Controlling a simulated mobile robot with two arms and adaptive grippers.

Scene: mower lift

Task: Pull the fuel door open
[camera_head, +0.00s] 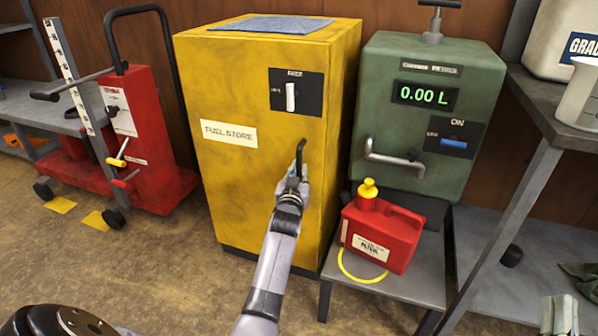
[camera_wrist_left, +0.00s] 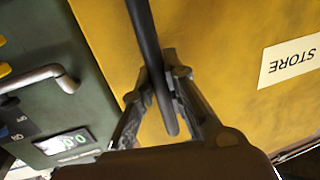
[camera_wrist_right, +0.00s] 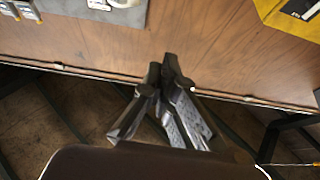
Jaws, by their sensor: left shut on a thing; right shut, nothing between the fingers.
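The yellow fuel store cabinet (camera_head: 225,90) stands in the middle of the head view, with its front door looking closed. A dark bar handle (camera_head: 302,150) is on the right part of its front. My left gripper (camera_head: 297,178) is shut on this handle; in the left wrist view the black handle (camera_wrist_left: 146,40) runs between the fingers (camera_wrist_left: 157,86). A black panel (camera_head: 312,94) with an upright white lever (camera_head: 291,97) is above the handle. My right gripper (camera_wrist_right: 163,70) is shut and empty, away from the cabinet, with wood panelling beyond it.
A green pump cabinet (camera_head: 400,120) reading 0.00 L stands close at the right. A red fuel can (camera_head: 383,235) sits on a low grey stand (camera_head: 420,280) before it. A red lift (camera_head: 150,140) is at the left. The floor (camera_head: 160,265) in front of the yellow cabinet is mostly clear.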

